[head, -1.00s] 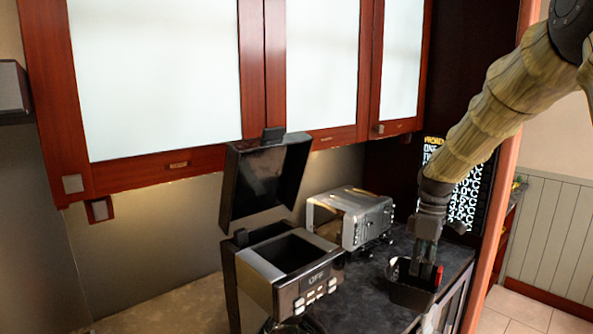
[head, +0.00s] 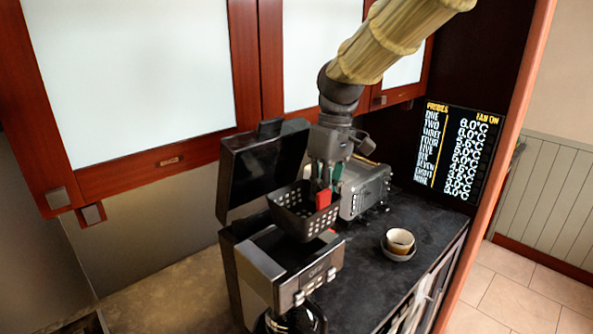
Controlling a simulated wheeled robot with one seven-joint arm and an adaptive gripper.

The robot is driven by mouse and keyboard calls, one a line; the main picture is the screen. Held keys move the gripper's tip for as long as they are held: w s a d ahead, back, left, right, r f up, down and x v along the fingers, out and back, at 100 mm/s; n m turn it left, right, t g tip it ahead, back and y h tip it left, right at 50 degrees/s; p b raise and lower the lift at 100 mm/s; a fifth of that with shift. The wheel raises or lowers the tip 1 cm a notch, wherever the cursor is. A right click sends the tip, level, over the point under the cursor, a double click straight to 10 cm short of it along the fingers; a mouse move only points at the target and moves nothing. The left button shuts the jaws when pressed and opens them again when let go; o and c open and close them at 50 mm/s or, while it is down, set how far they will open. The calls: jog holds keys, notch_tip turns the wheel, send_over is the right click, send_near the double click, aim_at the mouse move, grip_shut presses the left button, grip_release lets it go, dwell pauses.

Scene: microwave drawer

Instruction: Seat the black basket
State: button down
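The black basket (head: 291,213), with perforated sides and a red grip (head: 323,200), hangs in the air above the rear right of the open machine. My gripper (head: 325,182) points down, and its fingers are at the basket's red grip, seemingly closed on it. The silver and black machine (head: 262,268) stands on the counter with its black lid (head: 262,165) raised behind. The basket hides part of the machine's opening, and it is apart from the lid or nearly touching it; I cannot tell which.
A silver toaster oven (head: 365,190) stands behind my gripper. A small cup (head: 399,240) on a dark saucer (head: 398,253) sits on the dark counter (head: 370,285) to the right. Cabinets (head: 175,160) hang above. The counter right of the machine is mostly clear.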

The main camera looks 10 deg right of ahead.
aim_at(307, 212)
jog(key=shift+w+a+r, duration=0.3)
jog(key=shift+a+r, duration=0.05)
jog(key=shift+a, duration=0.15)
jog(key=shift+w+a+r, duration=0.3)
jog(key=shift+a, duration=0.15)
jog(key=shift+w+a+r, duration=0.1)
jog(key=shift+w+a, duration=0.2)
jog(key=shift+a, duration=0.05)
jog(key=shift+s+a+r+p, duration=0.1)
jog(key=shift+r+p, duration=0.05)
jog(key=shift+p, duration=0.25)
jog(key=shift+s+f+b, duration=0.15)
jog(key=shift+f+b, duration=0.15)
jog(key=shift+f, duration=0.55)
jog(key=shift+f+b, duration=0.55)
jog(key=shift+f, duration=1.55)
jog(key=shift+p, duration=1.05)
